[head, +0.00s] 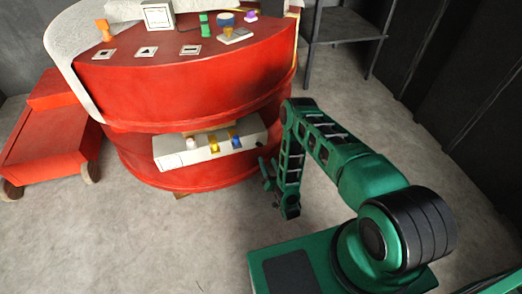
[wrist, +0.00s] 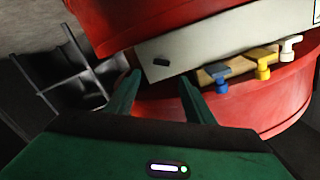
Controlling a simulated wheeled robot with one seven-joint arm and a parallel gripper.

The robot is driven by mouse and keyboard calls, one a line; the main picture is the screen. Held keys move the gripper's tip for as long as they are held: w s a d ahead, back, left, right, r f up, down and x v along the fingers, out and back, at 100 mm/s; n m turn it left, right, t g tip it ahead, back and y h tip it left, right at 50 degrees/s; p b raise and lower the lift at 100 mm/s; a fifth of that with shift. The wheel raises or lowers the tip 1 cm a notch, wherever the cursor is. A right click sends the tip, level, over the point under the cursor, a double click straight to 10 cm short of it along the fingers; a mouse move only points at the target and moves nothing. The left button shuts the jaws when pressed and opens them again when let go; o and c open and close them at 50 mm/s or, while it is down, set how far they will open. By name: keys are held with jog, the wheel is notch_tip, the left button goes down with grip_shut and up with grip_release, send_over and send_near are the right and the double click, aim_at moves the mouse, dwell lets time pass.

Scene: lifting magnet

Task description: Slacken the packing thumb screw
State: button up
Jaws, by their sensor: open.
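A small black screw-like piece (wrist: 161,62) sticks out of the end face of a pale box, and it also shows in the head view (head: 259,144). I take it for the packing thumb screw, but its shape is too small to be sure. The pale box (head: 172,158) is set in the front of a red round machine (head: 130,100). My gripper (wrist: 160,77) is open and empty. In the wrist view its two green fingers point at the end face, with the black piece between and just beyond their tips. In the head view my gripper (head: 267,172) is low beside the box's right end.
White (wrist: 290,43), yellow (wrist: 262,66) and blue (wrist: 221,82) taps line the box front. Small coloured fittings stand on the machine's top. A red wheeled unit (head: 45,145) is at left, a dark shelf (head: 345,25) behind. The floor in front is clear.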

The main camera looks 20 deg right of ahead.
aim_at(259, 143)
jog(key=w, duration=1)
jog(key=shift+a+f, duration=0.2)
jog(key=shift+a, duration=0.25)
jog(key=shift+s, duration=0.1)
jog(key=c, duration=1)
